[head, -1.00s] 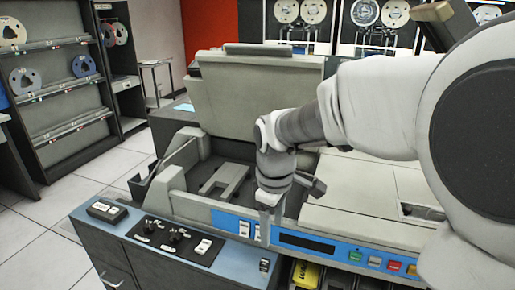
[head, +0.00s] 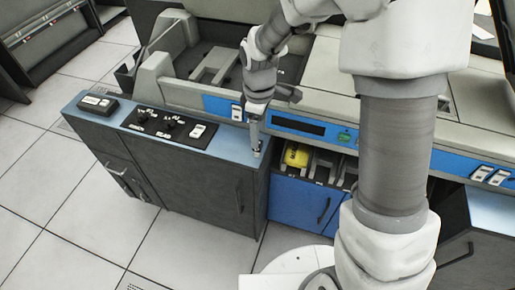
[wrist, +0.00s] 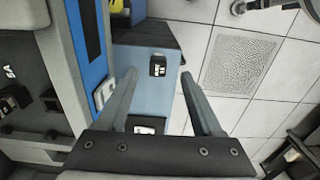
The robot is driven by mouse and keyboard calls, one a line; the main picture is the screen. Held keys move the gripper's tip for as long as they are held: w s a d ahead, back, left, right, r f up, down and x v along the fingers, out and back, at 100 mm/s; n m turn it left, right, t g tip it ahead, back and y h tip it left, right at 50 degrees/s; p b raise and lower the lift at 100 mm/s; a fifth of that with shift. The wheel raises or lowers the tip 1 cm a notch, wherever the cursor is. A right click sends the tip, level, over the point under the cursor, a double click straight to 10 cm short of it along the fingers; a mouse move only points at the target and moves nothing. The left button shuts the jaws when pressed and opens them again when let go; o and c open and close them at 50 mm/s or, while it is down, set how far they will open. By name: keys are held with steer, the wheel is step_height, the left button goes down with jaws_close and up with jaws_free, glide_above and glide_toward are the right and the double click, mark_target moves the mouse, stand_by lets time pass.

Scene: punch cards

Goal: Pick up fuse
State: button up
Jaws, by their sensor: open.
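My gripper (head: 256,146) points down over the right end of the light blue console top in the head view. In the wrist view its two fingers (wrist: 159,75) are spread apart with nothing held between them. A small black block with white marks (wrist: 157,65) is on the blue top, between and just beyond the fingertips. I cannot tell for certain whether it is the fuse. In the head view the gripper largely hides that spot. A black-and-white part (wrist: 148,125) shows nearer the gripper's base, partly covered by it.
A black switch panel (head: 168,128) and a black box with white keys (head: 98,103) are on the console top. A yellow object (head: 297,155) sits in an open bay to the right. The machine's blue front strip (wrist: 88,45) rises beside the gripper. Tiled floor lies in front.

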steer(key=f, duration=0.2)
steer(key=f+b, duration=0.1)
steer(key=f, duration=0.2)
steer(key=shift+w+a+f, duration=0.2)
steer(key=shift+f, duration=0.15)
steer(key=shift+r, duration=0.1)
jaws_close()
